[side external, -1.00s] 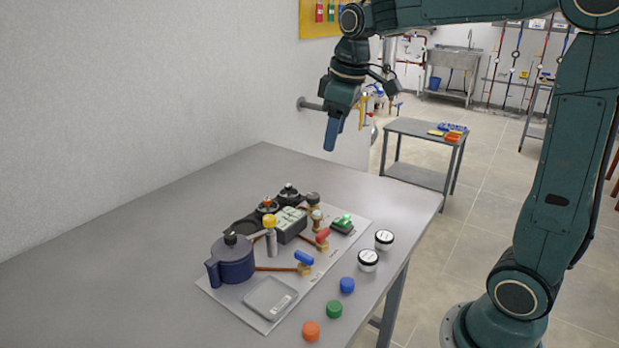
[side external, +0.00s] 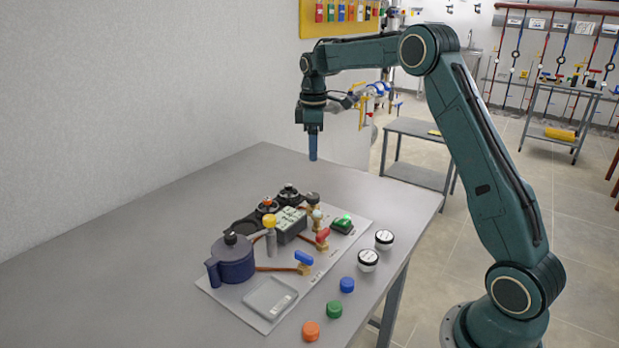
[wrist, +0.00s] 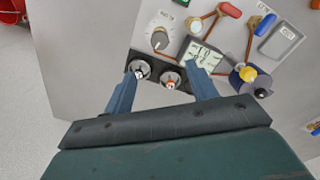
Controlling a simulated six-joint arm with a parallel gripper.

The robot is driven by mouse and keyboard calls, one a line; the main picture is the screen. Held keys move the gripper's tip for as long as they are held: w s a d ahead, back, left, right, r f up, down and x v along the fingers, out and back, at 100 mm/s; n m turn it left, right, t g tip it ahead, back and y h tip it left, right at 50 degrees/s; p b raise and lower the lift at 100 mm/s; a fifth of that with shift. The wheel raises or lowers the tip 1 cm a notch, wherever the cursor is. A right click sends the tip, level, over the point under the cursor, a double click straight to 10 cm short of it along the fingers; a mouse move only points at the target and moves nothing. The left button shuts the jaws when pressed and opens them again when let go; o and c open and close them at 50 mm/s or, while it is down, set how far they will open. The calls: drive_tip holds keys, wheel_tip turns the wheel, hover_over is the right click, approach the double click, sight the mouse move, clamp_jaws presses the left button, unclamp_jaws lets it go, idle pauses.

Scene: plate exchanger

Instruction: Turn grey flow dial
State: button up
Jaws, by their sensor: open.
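The grey flow dial (wrist: 159,39) is a round grey knob with a pale pointer on a light base in the wrist view. In the side view it appears as a small dark grey knob (side external: 312,198) at the panel's far end. Its label is too small to read surely. My gripper (side external: 313,158) points straight down, high above the table behind the panel. In the wrist view my gripper (wrist: 163,76) is open and empty. The dial shows beyond the fingertips, and nothing touches it.
Two dark knobs, one with a white cap (wrist: 140,69) and one with an orange cap (wrist: 171,80), sit near the dial. A display block (wrist: 205,57), red handle (wrist: 230,10), blue handle (wrist: 267,25) and purple pot (side external: 232,259) crowd the panel. The table's back left is clear.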

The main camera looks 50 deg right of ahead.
sight(313, 195)
drive_tip(key=shift+f, duration=0.1)
wheel_tip(313, 195, down, 14)
drive_tip(key=shift+r, duration=0.15)
idle(0.8)
drive_tip(key=shift+c, duration=0.5)
drive_tip(key=c, duration=0.9)
drive_tip(key=shift+m, duration=0.4)
drive_tip(key=m, duration=0.7)
drive_tip(key=shift+m, duration=0.3)
